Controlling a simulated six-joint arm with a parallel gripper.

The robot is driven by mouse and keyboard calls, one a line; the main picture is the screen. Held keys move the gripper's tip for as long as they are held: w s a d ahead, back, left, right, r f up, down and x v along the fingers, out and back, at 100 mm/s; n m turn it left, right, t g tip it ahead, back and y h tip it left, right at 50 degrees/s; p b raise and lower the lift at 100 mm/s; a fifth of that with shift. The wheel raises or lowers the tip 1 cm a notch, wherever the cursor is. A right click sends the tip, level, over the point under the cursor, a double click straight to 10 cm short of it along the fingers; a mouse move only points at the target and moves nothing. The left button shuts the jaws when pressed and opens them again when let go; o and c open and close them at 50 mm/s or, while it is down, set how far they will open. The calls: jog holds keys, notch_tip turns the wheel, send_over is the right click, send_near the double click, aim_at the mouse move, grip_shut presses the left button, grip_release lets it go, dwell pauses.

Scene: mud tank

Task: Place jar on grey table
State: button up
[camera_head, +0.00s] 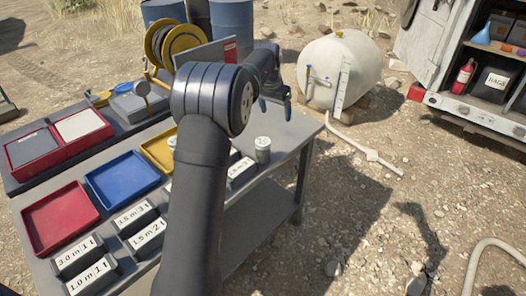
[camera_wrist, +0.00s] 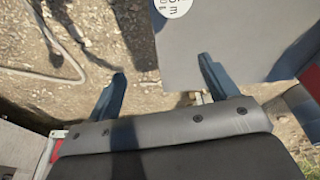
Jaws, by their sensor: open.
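A small jar (camera_head: 263,150) with a pale grey lid stands upright on the grey table (camera_head: 290,130), near its right edge. Another small jar-like thing (camera_head: 172,143) shows partly behind my arm. My gripper (camera_head: 275,107) is above the table's far right corner, beyond the first jar and apart from it. In the wrist view my gripper (camera_wrist: 162,68) has its two blue-grey fingers apart with nothing between them. A round white top with dark letters (camera_wrist: 172,7) is cut off by the upper edge there, over the table surface (camera_wrist: 240,40); I cannot tell which jar it is.
Red (camera_head: 60,217), blue (camera_head: 122,183) and yellow (camera_head: 158,150) trays and several labelled blocks (camera_head: 131,217) occupy the table's left and middle. A hose reel (camera_head: 175,45) stands behind. A white tank (camera_head: 340,68) and an open van (camera_head: 480,65) are to the right.

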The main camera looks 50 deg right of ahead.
jog(key=s+d+n+t+h, duration=0.1)
jog(key=s+n+t+h, duration=0.1)
jog(key=s+h, duration=0.4)
jog(key=s+a+r+n+t+h, duration=0.15)
jog(key=a+n+t, duration=0.5)
jog(key=a, duration=0.85)
jog(key=m+t, duration=0.1)
jog(key=t, duration=0.1)
send_near(263, 141)
jog(key=x, duration=0.4)
jog(key=f+x, duration=0.1)
jog(key=shift+w+a, duration=0.15)
jog(key=shift+w, duration=0.35)
jog(key=shift+s+d+f+x, duration=0.1)
jog(key=shift+x, duration=0.95)
jog(key=shift+s+d+f+x, duration=0.1)
jog(key=shift+s+x, duration=0.05)
jog(key=shift+x, duration=0.9)
jog(key=shift+s+d+x, duration=0.1)
jog(key=shift+x, duration=0.95)
jog(key=c, duration=1.2)
jog(key=shift+r, duration=0.1)
jog(key=c, duration=0.4)
